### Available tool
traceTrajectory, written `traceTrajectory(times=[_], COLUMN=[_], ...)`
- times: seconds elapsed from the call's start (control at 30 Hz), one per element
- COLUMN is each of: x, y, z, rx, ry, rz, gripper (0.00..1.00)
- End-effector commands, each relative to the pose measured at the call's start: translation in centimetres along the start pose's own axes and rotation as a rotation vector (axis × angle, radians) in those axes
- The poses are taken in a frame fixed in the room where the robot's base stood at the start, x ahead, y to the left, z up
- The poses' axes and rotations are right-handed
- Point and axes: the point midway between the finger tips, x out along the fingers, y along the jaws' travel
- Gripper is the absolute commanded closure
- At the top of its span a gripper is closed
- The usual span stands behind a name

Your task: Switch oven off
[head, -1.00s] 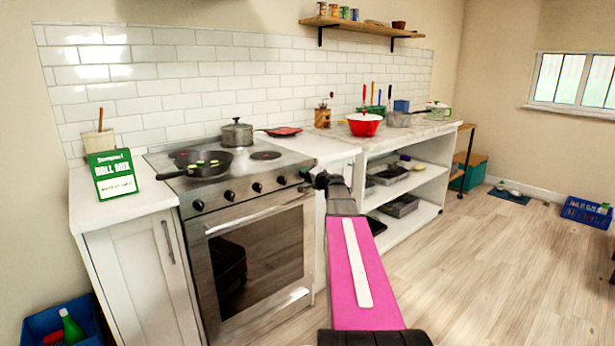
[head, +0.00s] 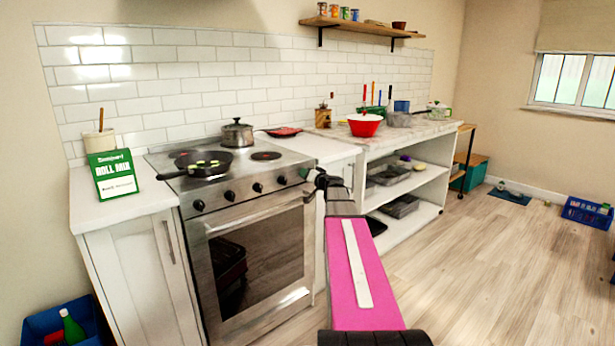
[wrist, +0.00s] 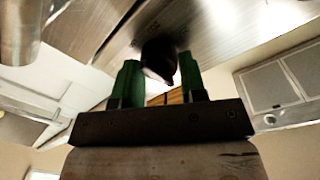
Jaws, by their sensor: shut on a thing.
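Several knobs show, the rightmost clear one (head: 281,180) just left of my gripper (head: 308,175). My gripper is at the right end of the panel, its fingers small and dark in the head view. In the wrist view, the green fingers of my gripper (wrist: 160,62) are on both sides of a black knob (wrist: 157,52), shut on it. The knob's pointer mark cannot be made out.
A pan (head: 204,166) and a lidded pot (head: 237,133) stand on the hob. The oven door handle (head: 255,215) runs below the knobs. A white shelf unit (head: 412,188) stands to the right of my arm. Open wooden floor (head: 480,260) lies at the right.

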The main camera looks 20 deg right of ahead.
Motion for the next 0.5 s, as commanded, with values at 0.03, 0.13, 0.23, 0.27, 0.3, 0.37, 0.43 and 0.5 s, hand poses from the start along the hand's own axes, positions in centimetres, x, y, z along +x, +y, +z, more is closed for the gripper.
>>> traceTrajectory(times=[0.03, 0.13, 0.23, 0.27, 0.3, 0.37, 0.43, 0.5], x=[-0.13, -0.13, -0.13, -0.13, -0.13, -0.13, -0.12, -0.12], y=[0.02, 0.02, 0.02, 0.02, 0.02, 0.02, 0.02, 0.02], z=[0.20, 0.21, 0.21, 0.21, 0.21, 0.20, 0.20, 0.20], rx=[-0.008, -0.013, -0.014, -0.014, -0.014, -0.014, -0.014, -0.013], ry=[-0.004, -0.003, -0.003, -0.003, -0.003, -0.003, -0.003, -0.003], rz=[0.001, 0.001, 0.001, 0.001, 0.002, 0.002, 0.002, 0.001], gripper=[0.85, 0.85, 0.85, 0.85, 0.85, 0.85, 0.85, 0.42])
